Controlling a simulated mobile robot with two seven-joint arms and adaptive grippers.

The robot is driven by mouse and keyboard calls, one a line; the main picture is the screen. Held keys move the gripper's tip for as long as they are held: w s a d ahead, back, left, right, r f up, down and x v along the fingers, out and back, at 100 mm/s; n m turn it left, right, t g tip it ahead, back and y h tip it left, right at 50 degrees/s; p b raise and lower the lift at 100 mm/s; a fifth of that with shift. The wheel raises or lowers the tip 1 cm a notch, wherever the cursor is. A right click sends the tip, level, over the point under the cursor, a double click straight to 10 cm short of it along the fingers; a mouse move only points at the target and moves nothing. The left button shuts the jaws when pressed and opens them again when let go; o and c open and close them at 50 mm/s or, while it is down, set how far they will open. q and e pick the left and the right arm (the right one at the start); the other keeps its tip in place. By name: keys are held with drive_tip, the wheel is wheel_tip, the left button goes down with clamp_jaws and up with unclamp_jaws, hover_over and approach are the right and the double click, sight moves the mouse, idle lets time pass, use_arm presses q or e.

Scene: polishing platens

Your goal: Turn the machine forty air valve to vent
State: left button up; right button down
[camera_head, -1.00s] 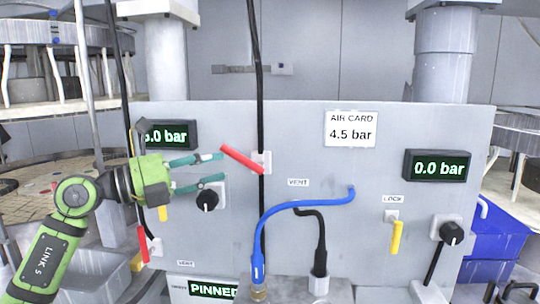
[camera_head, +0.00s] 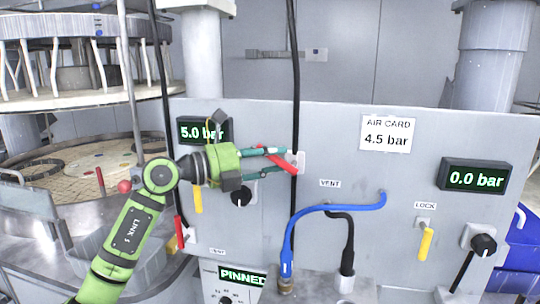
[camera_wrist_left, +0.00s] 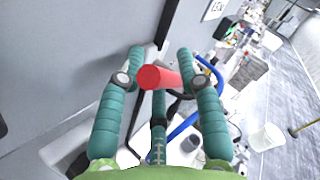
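A red valve handle (camera_head: 279,162) sits tilted on a white fitting (camera_head: 297,160) on a black line, on the grey panel. A VENT label (camera_head: 329,183) is to its lower right. My left gripper (camera_head: 285,161) has its teal fingers at this handle. A second red handle (camera_head: 180,229) hangs nearly upright at the lower left, near another VENT label (camera_head: 218,251). No machine number is readable. My right gripper is not in view.
The left display (camera_head: 204,131) reads 5.0 bar, the right one (camera_head: 476,175) 0.0 bar; the air card (camera_head: 387,134) says 4.5 bar. A blue hose (camera_head: 335,208), black knobs and yellow levers (camera_head: 426,243) stick out from the panel. A lower display (camera_head: 242,277) reads PINNED.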

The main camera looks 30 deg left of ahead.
use_arm(q)
clamp_jaws()
drive_tip(key=f+n+t+h+b, duration=0.1)
drive_tip(key=n+b, duration=0.1)
drive_tip(key=b, duration=0.2)
drive_tip(key=shift+a+f+t, duration=0.1)
drive_tip(key=shift+f+t, duration=0.3)
drive_tip(key=shift+f+n+t+h+b, duration=0.15)
drive_tip(key=shift+n+t+h+b, duration=0.3)
drive_tip(key=shift+t+b, duration=0.2)
drive_tip(key=shift+a+f+n+t+b, duration=0.1)
drive_tip(key=shift+f+n+t+b, duration=0.15)
drive_tip(key=shift+n+t, duration=0.7)
drive_tip(key=shift+n+y, duration=0.25)
drive_tip(key=shift+n, duration=0.05)
